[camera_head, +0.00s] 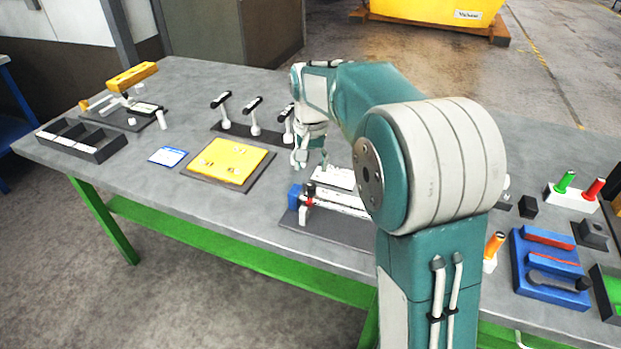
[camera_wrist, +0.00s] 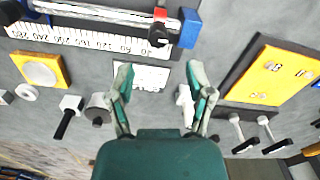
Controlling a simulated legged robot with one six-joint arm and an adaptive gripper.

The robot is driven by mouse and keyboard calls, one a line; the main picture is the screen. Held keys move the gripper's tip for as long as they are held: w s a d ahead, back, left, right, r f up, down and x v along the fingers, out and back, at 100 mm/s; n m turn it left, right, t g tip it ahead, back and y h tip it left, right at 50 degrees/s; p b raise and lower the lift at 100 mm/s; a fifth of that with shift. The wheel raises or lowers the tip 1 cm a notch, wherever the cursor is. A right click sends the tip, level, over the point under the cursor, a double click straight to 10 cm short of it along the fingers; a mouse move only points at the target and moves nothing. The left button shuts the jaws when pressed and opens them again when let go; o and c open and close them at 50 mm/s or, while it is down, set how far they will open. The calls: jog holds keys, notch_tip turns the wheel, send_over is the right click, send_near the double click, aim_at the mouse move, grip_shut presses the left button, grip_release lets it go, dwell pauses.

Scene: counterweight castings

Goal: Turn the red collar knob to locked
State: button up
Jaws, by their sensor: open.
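A slide rail with a white number scale (camera_wrist: 80,38) crosses the top of the wrist view and ends at a blue block (camera_wrist: 190,28). Near that block a small red collar (camera_wrist: 160,13) sits on the rail, with a black knob (camera_wrist: 158,36) at it. In the head view the blue end block (camera_head: 294,196) shows, but my arm hides the rail's right part. My gripper (camera_wrist: 160,75) is open and empty, its two fingers spread over a white label card (camera_wrist: 140,77), apart from the knob. In the head view my gripper (camera_head: 310,160) hangs behind the rail.
A yellow plate (camera_head: 230,160) on a dark base lies left of the rail. Several black-handled levers (camera_head: 253,104) stand behind. A divided black tray (camera_head: 85,140) and a blue card (camera_head: 168,156) are at left.

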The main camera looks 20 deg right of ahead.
aim_at(310, 185)
notch_tip(310, 185, up, 6)
jog(key=shift+f, duration=0.1)
jog(key=s+f+n+t, duration=0.1)
jog(key=s+n+t, duration=0.3)
jog(key=s, duration=2.4)
jog(key=shift+f+t, duration=0.15)
jog(key=shift+t, duration=0.65)
